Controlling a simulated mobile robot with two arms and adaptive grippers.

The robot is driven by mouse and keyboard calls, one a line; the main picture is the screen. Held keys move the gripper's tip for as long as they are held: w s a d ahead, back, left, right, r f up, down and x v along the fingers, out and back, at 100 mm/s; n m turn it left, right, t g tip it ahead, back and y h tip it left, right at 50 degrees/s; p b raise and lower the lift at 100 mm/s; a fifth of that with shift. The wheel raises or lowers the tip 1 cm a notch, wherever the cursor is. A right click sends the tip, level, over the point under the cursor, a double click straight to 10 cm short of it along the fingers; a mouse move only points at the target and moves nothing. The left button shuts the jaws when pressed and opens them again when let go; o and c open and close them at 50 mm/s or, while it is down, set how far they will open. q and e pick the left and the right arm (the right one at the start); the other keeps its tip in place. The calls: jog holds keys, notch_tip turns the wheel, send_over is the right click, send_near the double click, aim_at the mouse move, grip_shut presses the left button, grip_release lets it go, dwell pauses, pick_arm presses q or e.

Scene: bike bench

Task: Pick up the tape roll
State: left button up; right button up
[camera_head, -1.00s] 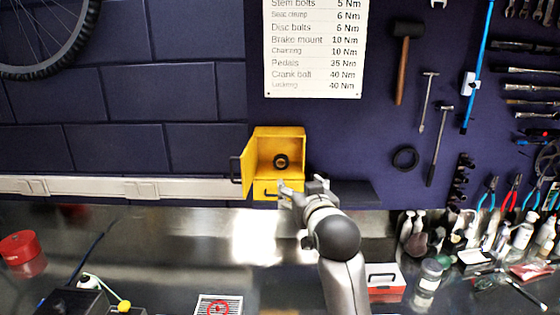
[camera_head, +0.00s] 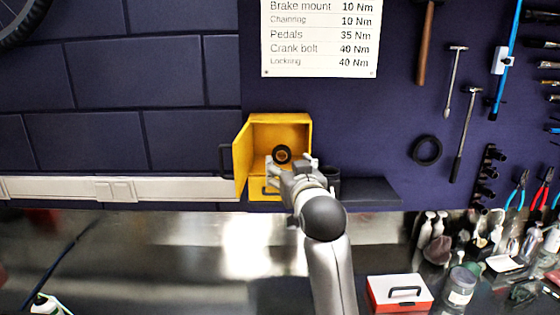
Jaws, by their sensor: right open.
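The tape roll (camera_head: 282,154) is a small black ring standing inside the yellow cabinet (camera_head: 307,133), whose door (camera_head: 242,160) stands open to the left. My right gripper (camera_head: 291,164) is open, with its fingers just in front of the cabinet opening, at and a little below the roll. It covers part of the cabinet's lower front. I cannot tell how much depth lies between the fingers and the roll. My left gripper is out of view.
A dark shelf (camera_head: 368,194) and a dark cup (camera_head: 331,175) are right of the cabinet. A red and white box (camera_head: 399,293) and several bottles stand on the bench at right. A black ring (camera_head: 426,150) hangs on the wall. The bench at left is mostly clear.

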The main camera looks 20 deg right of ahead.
aim_at(284, 166)
jog(key=w, duration=0.1)
jog(key=w+p, duration=0.1)
jog(key=w, duration=0.2)
jog(key=shift+w+d+r+p, duration=0.1)
jog(key=shift+w+d+p, duration=0.2)
jog(key=shift+w, duration=0.05)
jog(key=shift+w+d+r+p, duration=0.15)
jog(key=shift+w+p, duration=0.4)
jog(key=w, duration=0.1)
jog(key=w+p, duration=0.1)
jog(key=shift+w+d, duration=0.4)
jog(key=shift+w+f+p, duration=0.35)
jog(key=shift+w, duration=0.15)
jog(key=c, duration=0.9)
